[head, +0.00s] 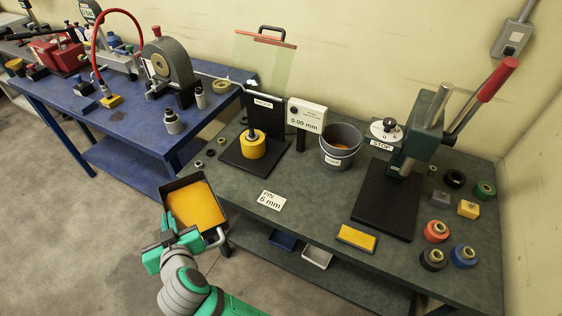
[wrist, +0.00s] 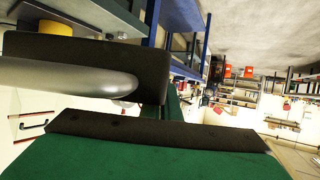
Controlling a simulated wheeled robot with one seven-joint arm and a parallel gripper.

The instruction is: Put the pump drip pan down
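The drip pan (head: 183,183) is a black rectangular tray with an orange-yellow inside. In the head view it is held up over the floor, just off the left end of the grey-green bench (head: 300,215). My gripper (head: 172,236) is at the pan's near side. A grey bent-tube handle (head: 216,239) shows there. The pan body itself is not clearly seen in the wrist view.
The bench carries a yellow roll on a black stand (head: 251,146), a grey bucket (head: 340,147), a press (head: 420,145), a "PIN 6 mm" card (head: 271,200) and a yellow block (head: 356,238). A blue bench (head: 125,125) stands left. Bare bench surface surrounds the card.

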